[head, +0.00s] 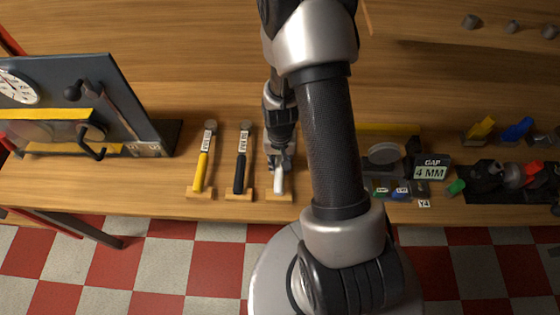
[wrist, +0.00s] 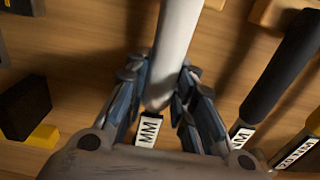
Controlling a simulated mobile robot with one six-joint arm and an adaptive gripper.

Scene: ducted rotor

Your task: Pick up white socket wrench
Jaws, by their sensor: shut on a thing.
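The white socket wrench (head: 278,184) shows in the head view as a short white handle below my gripper (head: 279,162), by a small wooden block. The rest of it is hidden behind my gripper and arm. In the wrist view the white handle (wrist: 177,45) runs from the top edge down between the two fingers of my gripper (wrist: 166,88), which are shut on it.
A black-handled wrench (head: 240,175) and a yellow-handled wrench (head: 202,172) lie to the left on wooden blocks. A dark panel with a dial (head: 105,105) stands farther left. A "GAP 4 MM" sign (head: 431,169) and small parts lie right. The table's back middle is clear.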

